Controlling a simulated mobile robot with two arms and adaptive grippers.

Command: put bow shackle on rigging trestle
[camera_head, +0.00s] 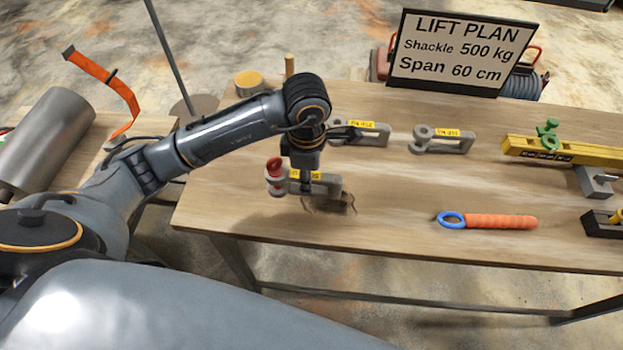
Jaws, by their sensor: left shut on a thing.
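My left gripper (306,186) points down and is shut on a grey bow shackle (331,185) with a red pin end and yellow labels. It holds the shackle just above the left front of a long wooden-topped table (400,185), which may be the rigging trestle. A dark shadow lies under the shackle, so a small gap seems to remain. Two other grey shackles with yellow labels lie farther back on the table: one (372,134) partly hidden by my gripper's arm, one (455,143) to its right. My right gripper is not in view.
A sign (460,52) reads "LIFT PLAN, Shackle 500 kg, Span 60 cm". An orange-handled tool with a blue ring (490,221) lies at front centre. A yellow beam (590,155) with a green shackle (548,135) is at right. Table between is clear.

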